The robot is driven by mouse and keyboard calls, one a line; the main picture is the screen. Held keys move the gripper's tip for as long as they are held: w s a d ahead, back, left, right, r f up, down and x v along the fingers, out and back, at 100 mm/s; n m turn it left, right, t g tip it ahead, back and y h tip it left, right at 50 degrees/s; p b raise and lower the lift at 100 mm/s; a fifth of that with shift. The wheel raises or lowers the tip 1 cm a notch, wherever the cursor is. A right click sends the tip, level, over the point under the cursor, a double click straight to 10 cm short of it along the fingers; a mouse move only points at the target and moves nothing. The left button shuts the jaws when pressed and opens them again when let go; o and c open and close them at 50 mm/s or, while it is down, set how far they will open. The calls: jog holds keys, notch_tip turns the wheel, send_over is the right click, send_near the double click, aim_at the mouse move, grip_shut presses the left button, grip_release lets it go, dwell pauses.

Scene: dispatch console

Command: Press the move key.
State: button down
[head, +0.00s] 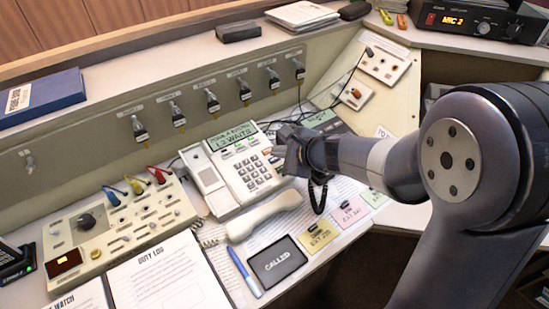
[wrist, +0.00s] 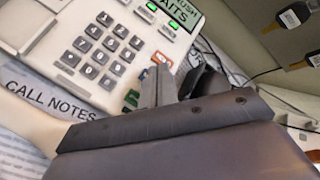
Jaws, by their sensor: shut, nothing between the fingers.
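A cream desk phone (head: 235,165) with a number keypad and a green-lit display (head: 232,137) stands mid-desk. The display's lower line ends in "WAITS". In the wrist view the keypad (wrist: 105,50) is at upper left. A column of coloured keys beside it includes an orange-red key (wrist: 160,58) and a green key (wrist: 131,97). Their labels are too small to read, so I cannot tell which is the move key. My gripper (head: 284,150) is shut and empty at the phone's right edge. Its fingers (wrist: 176,82) cover part of that side; contact cannot be told.
The handset (head: 265,215) lies off the phone in front of it. A switch panel (head: 120,230) stands left, and hanging plugs (head: 212,98) line the back panel. A black "CALLED" tray (head: 277,266) and coloured cards (head: 321,234) lie in front.

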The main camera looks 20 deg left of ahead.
jog(key=shift+f, duration=0.15)
jog(key=shift+f+b, duration=0.25)
jog(key=shift+b, duration=0.25)
jog(key=shift+w+a+f+b, duration=0.1)
jog(key=shift+f+b, duration=0.25)
jog(key=shift+b, duration=0.1)
dwell(0.3)
jog(key=shift+r, duration=0.15)
jog(key=shift+r+p, duration=0.55)
jog(key=shift+r, duration=0.05)
jog(key=shift+r, duration=0.1)
jog(key=shift+s+d+r+p, duration=0.1)
jog(key=shift+d+r+p, duration=0.05)
jog(key=shift+r+p, duration=0.6)
jog(key=shift+s+d+r+p, duration=0.1)
jog(key=shift+s+r+p, duration=0.05)
jog(key=shift+r+p, duration=0.6)
jog(key=shift+s+d+r+p, duration=0.15)
jog(key=shift+r+p, duration=0.35)
jog(key=shift+r, duration=0.4)
jog(key=shift+f, duration=0.1)
